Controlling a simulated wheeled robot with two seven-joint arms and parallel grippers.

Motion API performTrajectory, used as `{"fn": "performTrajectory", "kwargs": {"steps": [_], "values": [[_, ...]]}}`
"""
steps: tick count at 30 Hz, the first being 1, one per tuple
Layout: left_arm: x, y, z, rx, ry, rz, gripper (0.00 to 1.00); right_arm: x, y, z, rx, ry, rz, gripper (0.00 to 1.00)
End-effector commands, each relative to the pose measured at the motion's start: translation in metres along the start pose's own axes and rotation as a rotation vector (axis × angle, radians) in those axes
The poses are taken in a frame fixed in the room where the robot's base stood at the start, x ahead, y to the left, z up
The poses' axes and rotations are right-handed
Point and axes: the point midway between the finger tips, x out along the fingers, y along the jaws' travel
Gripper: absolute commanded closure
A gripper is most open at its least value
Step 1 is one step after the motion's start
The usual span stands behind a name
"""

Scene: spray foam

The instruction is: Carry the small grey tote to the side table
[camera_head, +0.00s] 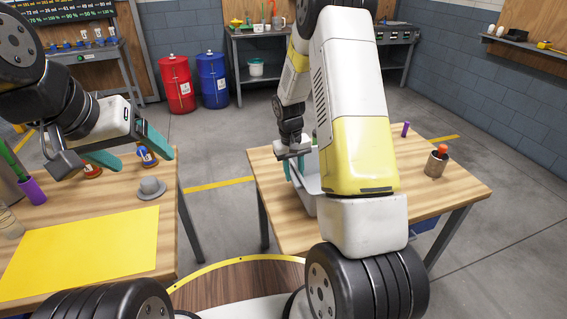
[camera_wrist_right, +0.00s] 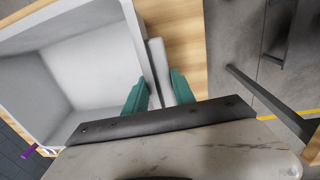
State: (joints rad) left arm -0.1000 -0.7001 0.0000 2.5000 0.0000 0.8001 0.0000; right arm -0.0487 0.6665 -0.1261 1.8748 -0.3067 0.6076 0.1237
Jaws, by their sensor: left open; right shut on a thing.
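The small grey tote (camera_wrist_right: 90,68) fills the left of the right wrist view and looks empty inside. In the head view a strip of the tote (camera_head: 313,186) shows at the right-hand wooden table, the rest hidden behind my right arm. In the head view the right gripper (camera_head: 294,168) points down. I cannot tell whether the tote touches the tabletop. My left gripper (camera_head: 142,162) is open and empty above the left table.
The right table (camera_head: 450,193) carries an orange-topped can (camera_head: 436,162) and a purple item (camera_head: 405,129). The left table (camera_head: 168,218) holds a yellow mat (camera_head: 80,255), a grey hat-shaped piece (camera_head: 151,188) and small bottles. A floor gap separates the tables. Red and blue drums (camera_head: 212,80) stand behind.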

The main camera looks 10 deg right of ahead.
Motion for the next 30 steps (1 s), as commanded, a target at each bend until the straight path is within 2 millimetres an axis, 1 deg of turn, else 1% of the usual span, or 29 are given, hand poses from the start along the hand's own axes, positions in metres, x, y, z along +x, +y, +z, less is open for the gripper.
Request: {"fn": "performTrajectory", "kwargs": {"steps": [1,4,13,14,15,17,26,30], "values": [[0.000,0.000,0.000,0.000,0.000,0.000,0.21,0.009,-0.001,0.000,-0.001,-0.002,0.001,1.00],[0.000,0.000,0.000,0.000,0.000,0.000,0.21,0.018,-0.001,0.000,-0.001,0.000,0.001,1.00],[0.000,0.000,0.000,0.000,0.000,0.000,0.21,0.020,-0.002,-0.001,0.000,0.002,0.001,1.00],[0.000,0.000,0.000,0.000,0.000,0.000,0.21,0.021,-0.002,0.000,0.000,0.001,0.000,0.65],[0.000,0.000,0.000,0.000,0.000,0.000,0.21,0.020,-0.002,0.000,0.000,0.001,0.000,0.57],[0.000,0.000,0.000,0.000,0.000,0.000,0.21,0.020,-0.002,0.000,0.000,0.001,0.000,0.47],[0.000,0.000,0.000,0.000,0.000,0.000,0.21,0.020,-0.002,0.000,0.001,0.001,0.000,0.47],[0.000,0.000,0.000,0.000,0.000,0.000,0.21,0.010,-0.002,-0.001,0.001,0.003,0.001,0.47]]}}
